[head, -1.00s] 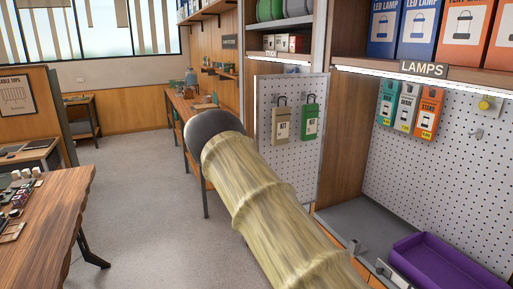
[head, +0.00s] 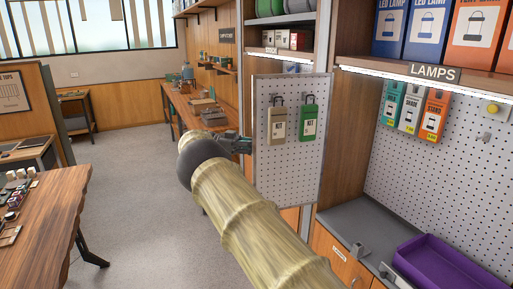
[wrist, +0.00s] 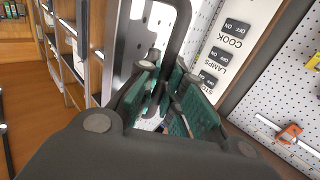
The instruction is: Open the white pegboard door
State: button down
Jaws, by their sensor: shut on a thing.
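The white pegboard door (head: 295,165) stands in the middle of the head view, below the shelf with small boxes. It appears ajar, at an angle to the cabinet. A tan package (head: 278,124) and a green package (head: 307,122) hang on it. My gripper (head: 243,144) is at the door's left edge, just past the end of my arm. In the wrist view the gripper's teal-padded fingers (wrist: 178,108) are closed around a dark looped handle (wrist: 181,30). The exact contact on the handle is partly hidden by the fingers.
A panel of labelled switches (wrist: 228,45) is right of the handle in the wrist view. The lamps bay has a purple tray (head: 440,265) on a grey counter. A long workbench (head: 185,105) stands behind left. A wooden table (head: 50,195) is at left. Grey floor between is clear.

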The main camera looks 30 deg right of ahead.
jog(key=c, duration=1.5)
grip_release()
jog(key=shift+s+d, duration=0.1)
jog(key=shift+d, duration=0.05)
